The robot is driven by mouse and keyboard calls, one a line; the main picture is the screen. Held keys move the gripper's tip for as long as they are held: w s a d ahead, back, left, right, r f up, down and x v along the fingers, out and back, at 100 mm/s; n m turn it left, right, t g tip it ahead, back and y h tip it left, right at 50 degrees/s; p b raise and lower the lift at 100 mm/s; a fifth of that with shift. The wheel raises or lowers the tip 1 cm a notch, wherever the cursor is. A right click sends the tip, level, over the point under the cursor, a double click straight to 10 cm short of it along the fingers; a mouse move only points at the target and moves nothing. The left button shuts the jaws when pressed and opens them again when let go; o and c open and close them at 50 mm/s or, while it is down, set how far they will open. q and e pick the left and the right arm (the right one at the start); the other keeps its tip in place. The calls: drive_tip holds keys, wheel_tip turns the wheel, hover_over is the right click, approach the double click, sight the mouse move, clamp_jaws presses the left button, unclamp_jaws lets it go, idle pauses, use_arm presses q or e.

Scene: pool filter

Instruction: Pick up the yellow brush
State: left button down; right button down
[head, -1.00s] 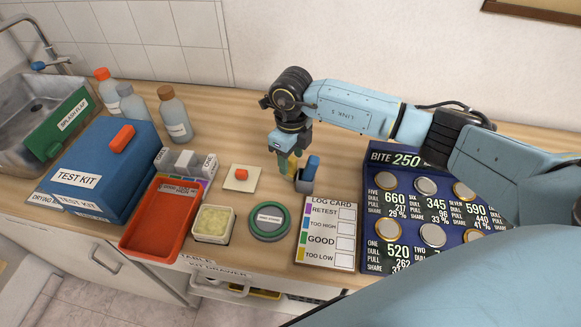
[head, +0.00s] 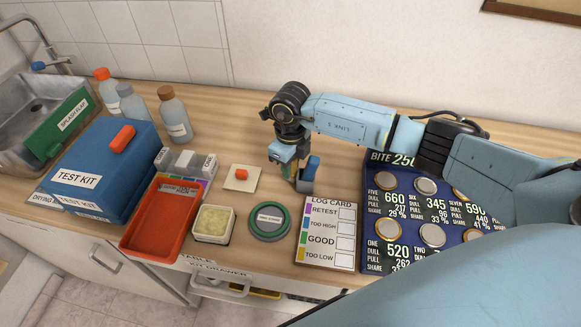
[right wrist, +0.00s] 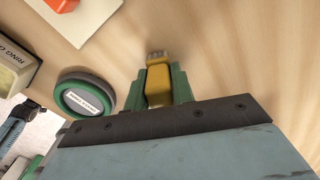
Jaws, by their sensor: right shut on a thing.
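The yellow brush (right wrist: 158,85) shows in the right wrist view between the two green fingers of my right gripper (right wrist: 158,92), which is shut on it. Its greyish end points away from the gripper over the wood. In the head view my right gripper (head: 288,168) is low over the counter, and it mostly hides the brush. I cannot tell whether the brush touches the holder or the counter. My left gripper is not in view.
A log card (head: 328,232) and a blue board with silver discs (head: 405,205) lie to the right. A round green-rimmed dish (head: 269,221), a pale tile with a red knob (head: 241,178) and a red tray (head: 160,219) are left. Bare counter lies behind the gripper.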

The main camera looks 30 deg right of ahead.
wheel_tip(320, 180, up, 10)
drive_tip(key=shift+f, duration=0.15)
idle(0.3)
idle(2.4)
